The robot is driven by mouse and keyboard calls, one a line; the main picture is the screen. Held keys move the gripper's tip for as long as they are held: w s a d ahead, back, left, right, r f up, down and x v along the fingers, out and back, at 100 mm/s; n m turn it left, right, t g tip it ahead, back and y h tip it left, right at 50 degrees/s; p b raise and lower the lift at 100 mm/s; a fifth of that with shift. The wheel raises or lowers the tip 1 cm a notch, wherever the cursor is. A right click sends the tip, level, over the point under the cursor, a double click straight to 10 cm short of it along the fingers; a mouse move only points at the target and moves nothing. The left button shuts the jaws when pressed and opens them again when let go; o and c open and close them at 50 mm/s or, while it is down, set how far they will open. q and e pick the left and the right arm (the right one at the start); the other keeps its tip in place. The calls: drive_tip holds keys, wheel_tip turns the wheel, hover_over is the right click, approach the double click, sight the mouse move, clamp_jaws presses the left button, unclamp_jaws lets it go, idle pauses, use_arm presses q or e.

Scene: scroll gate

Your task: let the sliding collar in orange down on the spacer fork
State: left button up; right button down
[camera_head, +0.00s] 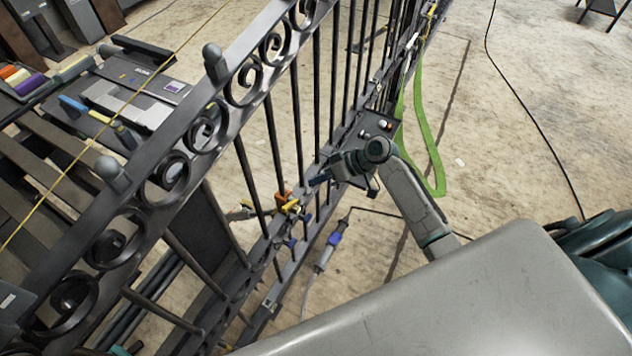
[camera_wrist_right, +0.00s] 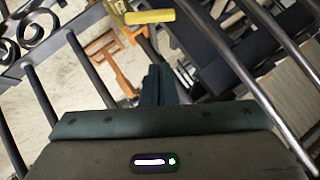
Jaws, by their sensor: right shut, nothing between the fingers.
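The orange sliding collar (camera_head: 280,197) is a small piece low on the dark iron gate in the head view. A yellow piece (camera_head: 290,206), apparently the spacer fork, is right beside it; I cannot tell whether they touch. The yellow piece also shows at the top of the right wrist view (camera_wrist_right: 150,16). My right gripper (camera_head: 315,181) is shut and empty, a little to the right of the collar and apart from it. Its closed fingers (camera_wrist_right: 155,75) point toward the yellow piece in the wrist view. My left gripper is not in view.
The scroll gate (camera_head: 240,105) crosses the head view diagonally, its upright bars close to my right gripper. A green strap (camera_head: 431,145) hangs at the right. A blue-and-grey tool (camera_head: 330,245) with a cable lies on the floor. A workbench with tools (camera_head: 135,95) is behind the gate.

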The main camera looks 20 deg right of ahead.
sight(289, 208)
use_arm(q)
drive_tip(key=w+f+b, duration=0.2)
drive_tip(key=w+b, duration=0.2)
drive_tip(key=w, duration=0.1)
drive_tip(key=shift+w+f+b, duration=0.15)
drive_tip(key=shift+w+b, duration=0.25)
use_arm(e)
drive_tip(key=shift+w+a+f, duration=0.15)
drive_tip(key=shift+a+f, duration=1)
drive_tip(key=shift+f, duration=0.05)
drive_tip(key=shift+w+a+f, duration=0.2)
drive_tip(key=shift+a+f, duration=0.9)
drive_tip(key=shift+f, duration=0.1)
drive_tip(key=shift+w+a+f, duration=0.15)
drive_tip(key=shift+a+f, duration=1)
drive_tip(key=shift+f, duration=0.05)
